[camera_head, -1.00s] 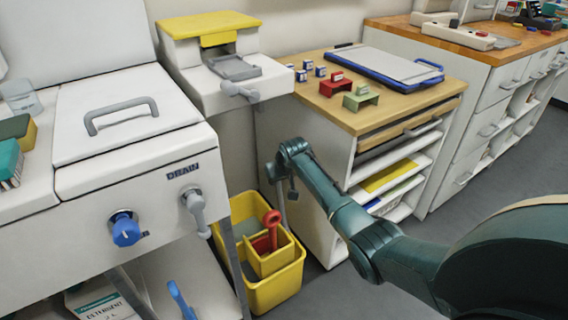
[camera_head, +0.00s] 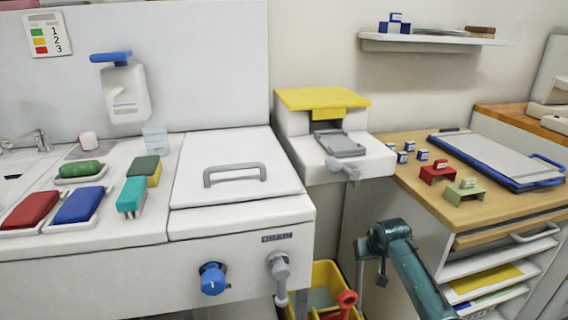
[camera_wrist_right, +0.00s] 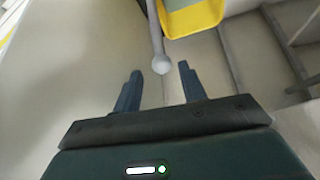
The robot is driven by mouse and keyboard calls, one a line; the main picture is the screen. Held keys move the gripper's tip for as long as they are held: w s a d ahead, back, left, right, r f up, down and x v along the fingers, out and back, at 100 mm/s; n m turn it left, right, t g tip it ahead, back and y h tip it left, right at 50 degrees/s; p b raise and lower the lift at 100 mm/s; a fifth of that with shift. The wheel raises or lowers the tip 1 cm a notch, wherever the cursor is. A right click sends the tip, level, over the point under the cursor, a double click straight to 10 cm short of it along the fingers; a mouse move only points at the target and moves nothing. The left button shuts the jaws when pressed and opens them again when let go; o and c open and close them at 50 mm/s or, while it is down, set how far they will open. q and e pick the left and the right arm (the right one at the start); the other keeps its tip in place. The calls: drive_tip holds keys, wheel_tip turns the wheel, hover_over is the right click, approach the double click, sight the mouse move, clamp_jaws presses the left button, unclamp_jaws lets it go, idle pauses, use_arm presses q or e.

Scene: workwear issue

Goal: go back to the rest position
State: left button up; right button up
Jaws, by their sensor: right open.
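My right arm comes in at the lower right of the head view, and its gripper end (camera_head: 382,262) is in the gap left of the wooden-topped cabinet, above and right of the yellow bin. In the right wrist view my right gripper (camera_wrist_right: 157,82) is open, its two dark fingers apart with nothing held. A grey rod with a ball end (camera_wrist_right: 161,64) shows between and beyond the fingertips; I cannot tell how far off it is. My left gripper is not in view.
A yellow bin (camera_head: 325,275) with a red-handled item stands low beside the arm. The cabinet (camera_head: 411,201) carries small blocks and a blue-edged board (camera_head: 505,160). The white sink unit (camera_head: 120,270), with its blue knob (camera_head: 213,278) and grey lever (camera_head: 279,267), stands left.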

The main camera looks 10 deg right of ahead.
drive_tip(key=s+a+f+n+t+y, duration=0.1)
drive_tip(key=s+a+f+n+t, duration=0.1)
drive_tip(key=s+a, duration=0.55)
drive_tip(key=s+a+f+n+t+y, duration=0.1)
drive_tip(key=s+a+f+t+y, duration=0.3)
drive_tip(key=s, duration=0.6)
use_arm(q)
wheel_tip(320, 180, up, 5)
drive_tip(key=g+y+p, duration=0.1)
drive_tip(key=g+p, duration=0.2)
drive_tip(key=p, duration=1.6)
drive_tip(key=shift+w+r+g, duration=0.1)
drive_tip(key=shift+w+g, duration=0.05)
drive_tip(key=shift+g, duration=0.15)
use_arm(e)
drive_tip(key=s+a+r+g, duration=0.1)
drive_tip(key=s+a+r, duration=0.2)
drive_tip(key=s+r, duration=0.4)
drive_tip(key=s+a+r+n, duration=0.1)
drive_tip(key=s+a+r, duration=0.3)
drive_tip(key=s+r, duration=0.3)
wheel_tip(320, 180, up, 5)
drive_tip(key=shift+s+r+g, duration=0.15)
drive_tip(key=shift+s+g, duration=0.15)
drive_tip(key=shift+g, duration=0.1)
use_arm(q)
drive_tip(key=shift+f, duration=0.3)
use_arm(e)
drive_tip(key=shift+f, duration=0.3)
